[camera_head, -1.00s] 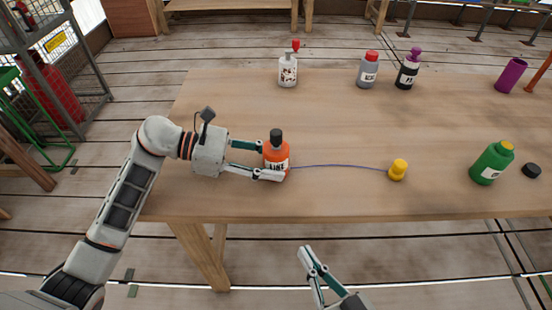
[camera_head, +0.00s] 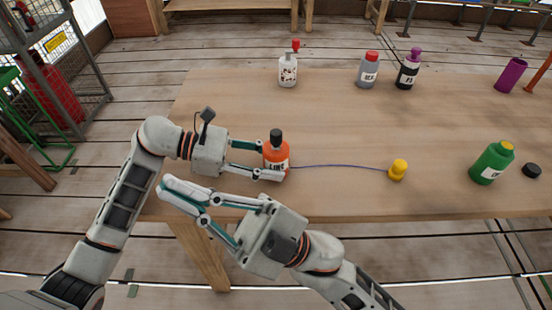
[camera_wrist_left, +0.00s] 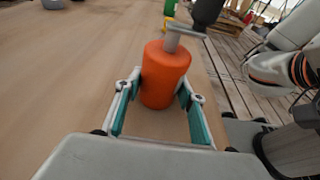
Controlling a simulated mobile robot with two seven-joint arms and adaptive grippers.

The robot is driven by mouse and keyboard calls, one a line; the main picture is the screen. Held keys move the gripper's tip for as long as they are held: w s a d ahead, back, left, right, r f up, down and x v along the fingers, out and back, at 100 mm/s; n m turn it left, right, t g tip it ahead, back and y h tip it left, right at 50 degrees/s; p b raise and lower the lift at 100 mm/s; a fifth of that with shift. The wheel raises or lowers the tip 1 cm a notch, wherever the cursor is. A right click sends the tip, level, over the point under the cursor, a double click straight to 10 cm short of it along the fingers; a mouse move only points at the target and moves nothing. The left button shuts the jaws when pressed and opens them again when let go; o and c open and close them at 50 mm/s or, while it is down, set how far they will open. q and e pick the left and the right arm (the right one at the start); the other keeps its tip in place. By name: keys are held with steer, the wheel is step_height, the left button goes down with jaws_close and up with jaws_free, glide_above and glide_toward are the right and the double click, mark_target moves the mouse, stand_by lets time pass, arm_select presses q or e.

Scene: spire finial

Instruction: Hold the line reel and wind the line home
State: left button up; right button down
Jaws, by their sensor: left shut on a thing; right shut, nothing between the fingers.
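The line reel (camera_head: 275,153) is an orange upright cylinder with a "LINE" label and a dark knob (camera_head: 276,134) on top. It stands near the table's front edge. My left gripper (camera_head: 272,160) is shut on the reel, which also shows between the fingers in the left wrist view (camera_wrist_left: 164,75). There a grey crank and dark knob (camera_wrist_left: 207,12) sit on its top. A thin blue line (camera_head: 335,166) runs from the reel to a yellow knobbed piece (camera_head: 398,171). My right gripper (camera_head: 168,190) is shut and empty, in front of the left gripper in the head view.
The wooden table (camera_head: 340,110) is clear around the line.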

steer(key=s+a+f+n+g+h, duration=0.2)
steer(key=s+n+g+h, duration=0.1)
steer(key=n+g+h, duration=0.5)
steer(key=s+a+f+n+g+h, duration=0.25)
steer(key=n+g+h, duration=0.35)
steer(key=n, duration=0.4)
steer(key=w+d+f+n+t+h, duration=0.2)
steer(key=w+d+f+t+h, duration=0.2)
steer(key=w+f+h, duration=0.25)
steer(key=w+d+r+m+t+h, duration=0.1)
steer(key=w+d+r+t+h, duration=0.15)
steer(key=w+d+r, duration=0.35)
steer(key=w+d+r+m+t+h, duration=0.2)
steer(key=w+d+t, duration=0.2)
steer(key=w, duration=0.4)
steer(key=w+d+r+m+t+h, duration=0.1)
steer(key=w+d+r+t+h, duration=0.1)
steer(key=w+d+r+t, duration=0.25)
step_height(320, 180, down, 7)
steer(key=w+g, duration=0.2)
steer(key=shift+d+f, duration=0.2)
steer(key=shift+f, duration=0.2)
steer(key=shift+f, duration=1.3)
